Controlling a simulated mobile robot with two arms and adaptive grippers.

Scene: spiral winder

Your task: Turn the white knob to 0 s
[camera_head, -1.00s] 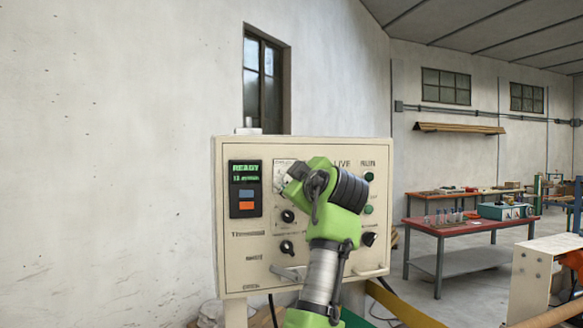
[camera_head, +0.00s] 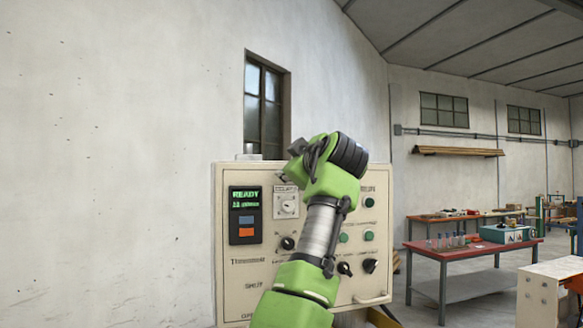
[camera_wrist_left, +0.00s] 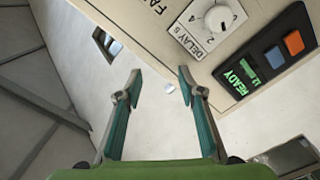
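The white knob (camera_head: 287,206) sits on a small plate labelled DELAY at the upper middle of the cream control panel (camera_head: 232,278). It also shows at the top of the left wrist view (camera_wrist_left: 218,18), with dial numbers around it; I cannot read its exact setting. My left gripper (camera_head: 297,150) is at the panel's top edge, above and slightly right of the knob, in the head view. In the left wrist view the gripper (camera_wrist_left: 160,78) is open, its fingers apart with nothing between them, clear of the knob. My right gripper is not in view.
A display reading READY (camera_head: 245,197) with blue and orange buttons is left of the knob. A black knob (camera_head: 287,243) is below it. Green buttons and more black knobs are at right, partly behind my arm. A handle (camera_head: 372,300) juts out low right. A red-topped bench (camera_head: 470,249) stands farther back.

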